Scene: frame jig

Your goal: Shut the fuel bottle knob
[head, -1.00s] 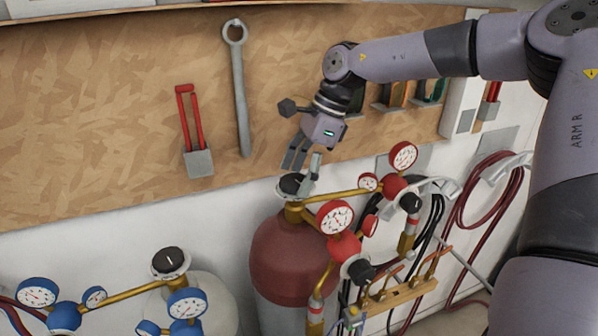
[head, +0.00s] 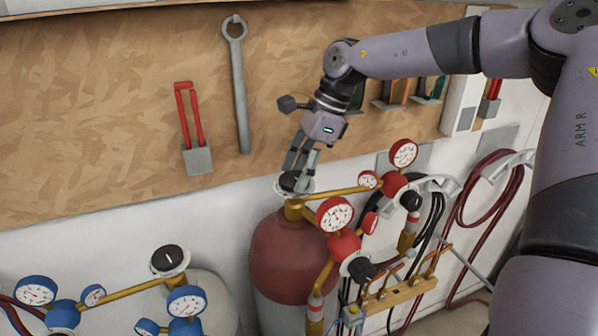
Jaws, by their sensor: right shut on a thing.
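The fuel bottle (head: 285,262) is the dark red cylinder at the lower centre of the head view. Its black knob (head: 291,182) sits on a pale collar on top, above the brass valve. My right gripper (head: 297,180) reaches down from above, its two fingers closed around the knob and hiding part of it. The white line on the knob's top is barely visible. My left gripper is not in view.
Red gauges (head: 335,215) and brass pipes stand just right of the knob. A pale bottle (head: 205,290) with its own black knob (head: 169,261) and blue gauges is at lower left. A wrench (head: 239,90) and red-handled tool (head: 190,125) hang on the board behind.

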